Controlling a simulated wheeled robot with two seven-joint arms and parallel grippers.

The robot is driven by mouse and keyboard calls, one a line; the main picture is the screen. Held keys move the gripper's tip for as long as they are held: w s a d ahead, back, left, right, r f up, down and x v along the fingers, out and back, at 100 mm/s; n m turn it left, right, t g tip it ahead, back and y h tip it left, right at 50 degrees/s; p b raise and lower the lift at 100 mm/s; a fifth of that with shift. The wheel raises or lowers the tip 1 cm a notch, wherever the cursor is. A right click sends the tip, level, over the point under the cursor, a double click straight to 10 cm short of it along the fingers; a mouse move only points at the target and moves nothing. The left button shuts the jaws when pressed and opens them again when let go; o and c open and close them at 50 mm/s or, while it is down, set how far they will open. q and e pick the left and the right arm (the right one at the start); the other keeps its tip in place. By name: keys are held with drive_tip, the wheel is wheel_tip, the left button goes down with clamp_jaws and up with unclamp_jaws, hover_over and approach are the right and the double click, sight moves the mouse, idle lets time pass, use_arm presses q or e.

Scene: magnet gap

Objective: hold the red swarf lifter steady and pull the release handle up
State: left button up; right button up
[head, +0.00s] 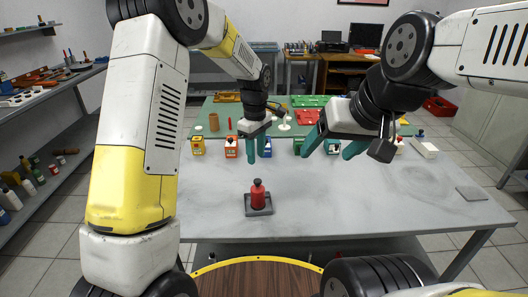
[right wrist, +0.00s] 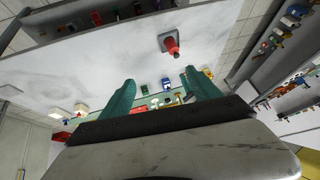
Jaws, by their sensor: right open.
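The red swarf lifter (head: 258,196) stands upright on a dark grey square base (head: 249,212) near the front middle of the table. It has a dark knob at its top, and it also shows in the right wrist view (right wrist: 172,46). I cannot make out the release handle separately from this knob. My left gripper (head: 258,161) is above and just behind the lifter, fingers pointing down, apart and empty. My right gripper (head: 327,155) is open and empty, up and to the right of the lifter; its teal fingers also show in the right wrist view (right wrist: 160,88). Neither gripper touches the lifter.
The pale table (head: 350,210) is clear around the lifter. A green mat (head: 215,115) with red trays lies farther back. A grey plate (head: 471,193) lies at right.

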drive_tip(key=w+f+n+t, duration=0.1)
drive_tip(key=w+f, duration=0.3)
drive_tip(key=w, duration=0.3)
drive_tip(key=w+f+n+t, duration=0.1)
drive_tip(key=w+f, duration=0.2)
drive_tip(key=w, duration=0.5)
drive_tip(key=n+t+y, duration=0.2)
drive_tip(key=n, duration=0.1)
hover_over(262, 198)
drive_tip(key=d, duration=0.8)
wheel_tip(262, 198, down, 18)
drive_tip(key=s+a+f+y, duration=0.1)
drive_tip(key=f, duration=0.2)
drive_tip(key=s+a+f+y, duration=0.1)
drive_tip(key=a+f, duration=0.1)
drive_tip(key=f, duration=0.1)
drive_tip(key=s+a+f+t, duration=0.1)
drive_tip(key=a+f, duration=0.1)
drive_tip(key=f, duration=0.1)
drive_tip(key=shift+s+a+n+y, duration=0.1)
drive_tip(key=shift+s+n+y, duration=0.1)
drive_tip(key=shift+n+y, duration=0.2)
drive_tip(key=shift+s+a+f, duration=0.2)
drive_tip(key=shift+s+f, duration=0.05)
drive_tip(key=shift+x, duration=3.85)
drive_tip(key=shift+r, duration=0.1)
